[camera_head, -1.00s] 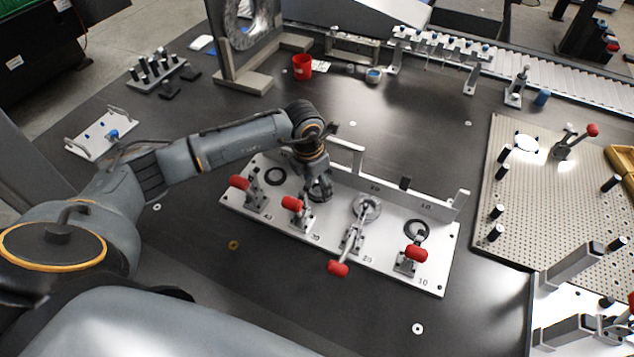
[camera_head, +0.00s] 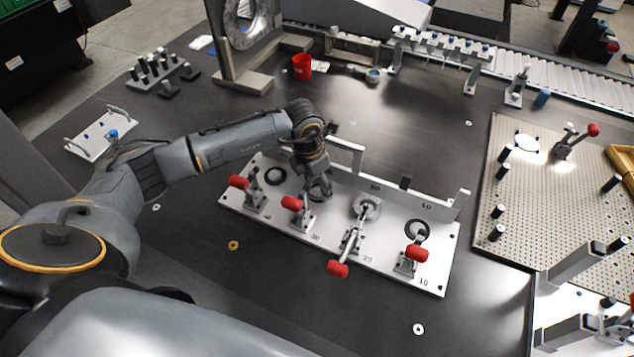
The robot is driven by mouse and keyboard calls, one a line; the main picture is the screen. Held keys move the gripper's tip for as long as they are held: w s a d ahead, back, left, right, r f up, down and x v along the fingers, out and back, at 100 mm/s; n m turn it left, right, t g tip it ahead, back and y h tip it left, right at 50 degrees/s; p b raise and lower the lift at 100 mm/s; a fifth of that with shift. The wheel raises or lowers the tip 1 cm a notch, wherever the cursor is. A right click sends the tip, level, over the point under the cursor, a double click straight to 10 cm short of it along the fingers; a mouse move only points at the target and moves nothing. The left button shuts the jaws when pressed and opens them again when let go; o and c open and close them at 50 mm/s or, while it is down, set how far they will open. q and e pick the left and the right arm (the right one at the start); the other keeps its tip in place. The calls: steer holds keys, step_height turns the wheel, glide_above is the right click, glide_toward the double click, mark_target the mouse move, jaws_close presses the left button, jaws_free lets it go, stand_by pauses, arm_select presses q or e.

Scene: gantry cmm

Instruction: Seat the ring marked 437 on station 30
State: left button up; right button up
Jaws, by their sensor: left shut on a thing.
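A light fixture plate (camera_head: 390,262) with four numbered stations lies across the middle of the table. My left gripper (camera_head: 321,190) points down over station 30, second from the left, behind its red-handled clamp (camera_head: 299,207). It is shut on a grey ring (camera_head: 318,195), mostly hidden by the fingers. I cannot read the ring's mark, nor tell whether it touches the seat. A grey ring (camera_head: 372,212) lies at station 20. My right gripper is not in view.
Station 20's clamp handle (camera_head: 338,270) leans towards the front; the other red handles stand higher. A raised back rail (camera_head: 430,208) runs behind the stations. A perforated board (camera_head: 560,205) stands right, a red cup (camera_head: 302,67) behind. The table in front is mostly clear.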

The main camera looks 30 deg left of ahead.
arm_select(q)
steer(key=shift+f+b, duration=0.55)
steer(key=shift+f, duration=0.1)
steer(key=o, duration=1.8)
steer(key=shift+c, duration=0.2)
step_height(320, 180, up, 12)
steer(key=s, duration=0.1)
steer(key=shift+s+a, duration=0.3)
steer(key=shift+a, duration=0.1)
